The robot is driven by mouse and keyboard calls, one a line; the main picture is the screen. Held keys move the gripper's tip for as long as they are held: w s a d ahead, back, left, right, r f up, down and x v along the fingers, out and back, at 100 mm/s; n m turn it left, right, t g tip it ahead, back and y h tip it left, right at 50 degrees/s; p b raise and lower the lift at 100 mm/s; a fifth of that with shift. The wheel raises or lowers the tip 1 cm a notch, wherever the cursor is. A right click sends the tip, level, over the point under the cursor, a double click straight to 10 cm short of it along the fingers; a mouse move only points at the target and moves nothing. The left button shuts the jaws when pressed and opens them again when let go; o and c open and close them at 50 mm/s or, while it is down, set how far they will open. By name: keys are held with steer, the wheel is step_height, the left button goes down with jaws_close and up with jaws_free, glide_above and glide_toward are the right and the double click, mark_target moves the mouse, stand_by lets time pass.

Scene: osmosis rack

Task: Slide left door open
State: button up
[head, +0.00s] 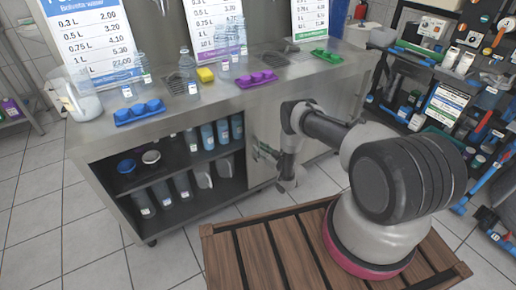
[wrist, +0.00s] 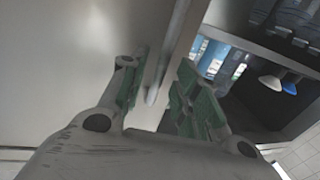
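The counter's sliding door is a plain metal panel (head: 264,122), right of the open shelf compartment in the head view. In the wrist view the door panel (wrist: 75,50) fills the left, and its edge runs up beside the dark compartment. A slim bar-like handle (wrist: 156,88) stands near that edge. My gripper (wrist: 165,88) is open, with one green-padded finger on each side of the bar. I cannot tell whether either finger touches it. In the head view my gripper (head: 264,153) is small and close to the door, partly hidden by my arm.
The open compartment has shelves (head: 185,163) with several bottles and cups. The counter top (head: 215,92) carries price signs, bottles and blue, purple and green holders. A cluttered tool rack (head: 455,100) stands at the right. Tiled floor (head: 60,230) is clear at the left.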

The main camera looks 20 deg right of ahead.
steer(key=v, duration=1)
steer(key=shift+f, duration=0.1)
